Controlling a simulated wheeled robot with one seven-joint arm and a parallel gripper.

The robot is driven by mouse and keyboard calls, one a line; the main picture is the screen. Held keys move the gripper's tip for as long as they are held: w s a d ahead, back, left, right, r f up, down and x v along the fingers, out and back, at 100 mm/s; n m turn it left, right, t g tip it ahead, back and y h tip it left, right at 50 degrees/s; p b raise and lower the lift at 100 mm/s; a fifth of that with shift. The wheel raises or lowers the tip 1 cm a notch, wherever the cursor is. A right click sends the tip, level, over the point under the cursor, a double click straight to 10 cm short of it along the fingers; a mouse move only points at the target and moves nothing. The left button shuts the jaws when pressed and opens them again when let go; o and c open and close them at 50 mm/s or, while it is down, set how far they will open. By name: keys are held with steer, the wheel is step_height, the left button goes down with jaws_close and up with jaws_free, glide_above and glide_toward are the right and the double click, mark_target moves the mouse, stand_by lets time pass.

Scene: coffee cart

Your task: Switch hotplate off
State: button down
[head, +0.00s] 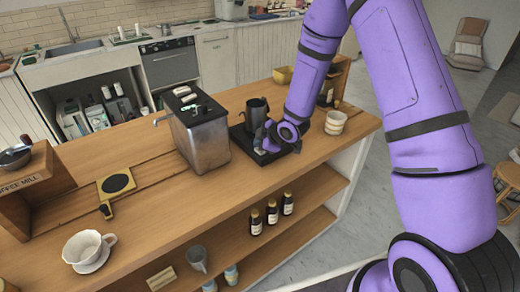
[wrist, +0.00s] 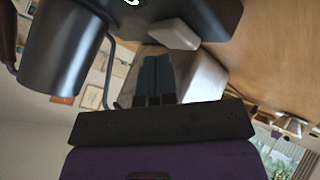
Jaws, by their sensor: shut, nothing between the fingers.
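The hotplate is a flat black plate (head: 248,141) on the wooden counter, with a dark metal pot (head: 256,110) standing on it. In the wrist view, the pot (wrist: 65,50) is at the upper left and the dark hotplate (wrist: 200,12) at the top. A pale block (wrist: 173,34) sits at the hotplate's edge; I cannot tell whether it is the switch. A small green-white mark shows at the top edge. My gripper (head: 267,143) is low at the hotplate's front edge. Its fingers (wrist: 153,75) are shut and empty, just below the pale block in the wrist view; contact is unclear.
A steel box with a dark top (head: 202,140) stands left of the hotplate. Stacked pale cups (head: 335,122) stand to the right. Small dark bottles (head: 271,212) stand on the shelf below. A white cup (head: 84,248) is at the front left.

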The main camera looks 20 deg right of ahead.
steer(key=shift+r, duration=0.55)
steer(key=shift+r, duration=3)
steer(key=shift+r, duration=0.1)
